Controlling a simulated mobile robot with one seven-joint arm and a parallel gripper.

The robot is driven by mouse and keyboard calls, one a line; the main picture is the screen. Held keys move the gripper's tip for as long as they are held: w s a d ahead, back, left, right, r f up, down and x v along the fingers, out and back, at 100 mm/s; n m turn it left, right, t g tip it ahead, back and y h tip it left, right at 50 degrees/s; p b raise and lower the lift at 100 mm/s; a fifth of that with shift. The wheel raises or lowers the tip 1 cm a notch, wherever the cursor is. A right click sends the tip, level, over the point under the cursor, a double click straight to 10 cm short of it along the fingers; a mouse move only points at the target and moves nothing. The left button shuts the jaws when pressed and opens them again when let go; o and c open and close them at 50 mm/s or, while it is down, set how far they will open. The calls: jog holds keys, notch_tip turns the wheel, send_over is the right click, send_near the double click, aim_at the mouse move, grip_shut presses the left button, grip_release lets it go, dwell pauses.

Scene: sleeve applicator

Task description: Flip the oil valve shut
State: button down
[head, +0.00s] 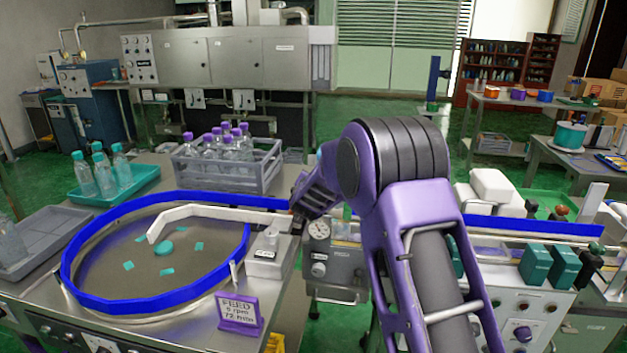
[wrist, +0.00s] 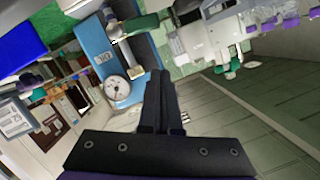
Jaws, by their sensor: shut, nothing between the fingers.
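My gripper (wrist: 160,76) shows in the wrist view with its two dark fingers together and nothing between them. In that view the fingers point toward a blue unit (wrist: 95,42) with a round white gauge (wrist: 116,88). A pale metal pipe or fitting runs along this unit, and a green piece (wrist: 141,23) sits near its upper end. I cannot tell whether the green piece is the oil valve's handle, nor how the valve is set. The fingertips appear beside the unit; contact cannot be made out.
A round feed table with a blue rim (head: 130,304) stands at left. A crate of purple-capped bottles (head: 228,174) stands behind it. A gauge panel (head: 338,262) is left of my arm. A machine with teal blocks (head: 536,265) is at right. Green floor is open behind.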

jog(key=v, duration=0.8)
jog(key=shift+w+a+r, duration=0.1)
jog(key=shift+a, duration=0.05)
